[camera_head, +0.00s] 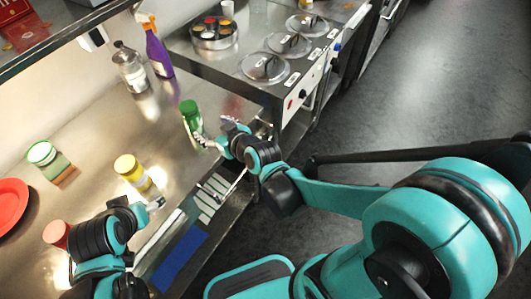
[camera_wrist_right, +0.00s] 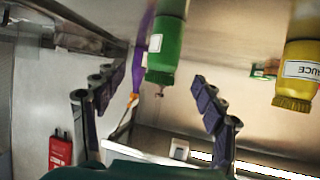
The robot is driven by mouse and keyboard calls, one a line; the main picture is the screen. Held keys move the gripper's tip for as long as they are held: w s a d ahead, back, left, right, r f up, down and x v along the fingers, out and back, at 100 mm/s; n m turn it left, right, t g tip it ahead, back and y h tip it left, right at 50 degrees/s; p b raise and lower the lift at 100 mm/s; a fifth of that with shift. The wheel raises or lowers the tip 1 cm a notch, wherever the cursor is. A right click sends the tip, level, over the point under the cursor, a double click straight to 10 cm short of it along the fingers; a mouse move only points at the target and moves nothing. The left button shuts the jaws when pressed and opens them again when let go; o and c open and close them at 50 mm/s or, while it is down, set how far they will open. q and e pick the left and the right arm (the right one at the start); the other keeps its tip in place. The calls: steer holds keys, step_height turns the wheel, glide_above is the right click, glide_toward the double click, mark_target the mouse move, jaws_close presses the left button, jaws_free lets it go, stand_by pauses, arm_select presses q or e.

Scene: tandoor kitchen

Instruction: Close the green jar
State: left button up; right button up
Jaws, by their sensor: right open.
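A green bottle-like container (camera_head: 190,112) stands on the steel counter, left of my right gripper (camera_head: 214,131).
A yellow container (camera_head: 133,172) stands in front of my left arm; it shows labelled in the wrist view (camera_wrist_right: 297,75). A purple spray bottle (camera_head: 158,52) and a clear bottle (camera_head: 130,67) stand behind. A stove unit (camera_head: 270,80) borders the right. A red plate (camera_head: 12,203) lies left.

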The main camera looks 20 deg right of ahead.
steer(key=s+d+m+g+h, duration=0.4)
steer(key=s+d, duration=0.8)
steer(key=s, duration=0.5)
steer(key=shift+d+g, duration=0.35)
steer(key=shift+g, duration=0.15)
